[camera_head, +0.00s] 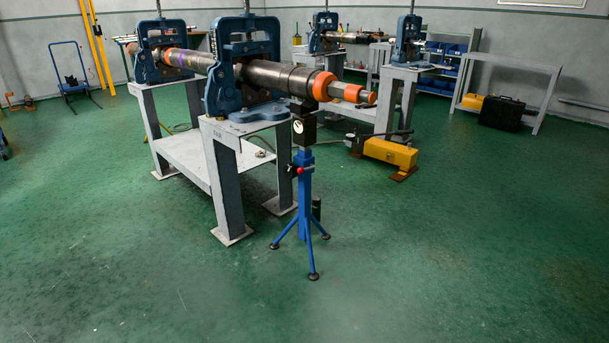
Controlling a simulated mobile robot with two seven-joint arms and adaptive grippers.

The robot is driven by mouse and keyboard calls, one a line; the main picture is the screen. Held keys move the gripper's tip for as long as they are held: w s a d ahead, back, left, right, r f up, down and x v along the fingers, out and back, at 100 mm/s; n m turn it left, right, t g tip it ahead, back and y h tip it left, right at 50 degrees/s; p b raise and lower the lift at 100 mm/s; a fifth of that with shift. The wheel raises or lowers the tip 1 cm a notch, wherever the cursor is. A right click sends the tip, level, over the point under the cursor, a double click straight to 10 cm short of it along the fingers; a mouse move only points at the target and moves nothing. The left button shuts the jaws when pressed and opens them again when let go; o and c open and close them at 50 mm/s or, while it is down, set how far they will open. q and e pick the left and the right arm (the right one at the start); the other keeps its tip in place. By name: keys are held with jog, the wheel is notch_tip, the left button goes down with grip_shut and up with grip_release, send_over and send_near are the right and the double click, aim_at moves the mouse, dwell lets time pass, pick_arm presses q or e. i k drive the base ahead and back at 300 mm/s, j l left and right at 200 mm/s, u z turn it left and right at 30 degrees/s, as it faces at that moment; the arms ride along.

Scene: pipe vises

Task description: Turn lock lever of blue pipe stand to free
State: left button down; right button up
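The blue pipe stand (305,200) stands upright on three splayed legs on the green floor, right of the front vise table. Its dark head is under the grey pipe (277,76), near the orange ring (323,86); I cannot tell whether the head touches the pipe. The lock lever (299,170) is a small piece with a red end on the stand's column, about halfway up. Its exact angle is too small to tell. Neither of my grippers is in view.
The grey vise table (222,186) with blue vises (226,95) stands left of the stand. A yellow pump (390,153) lies on the floor behind right. A black case (502,113) is by a grey bench at the back right. The floor in front is clear.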

aim_at(299, 170)
jog(key=i+l+u, duration=0.25)
jog(key=i+l, duration=0.3)
jog(key=i+l+u, duration=0.25)
jog(key=i+l, duration=0.25)
jog(key=l, duration=0.15)
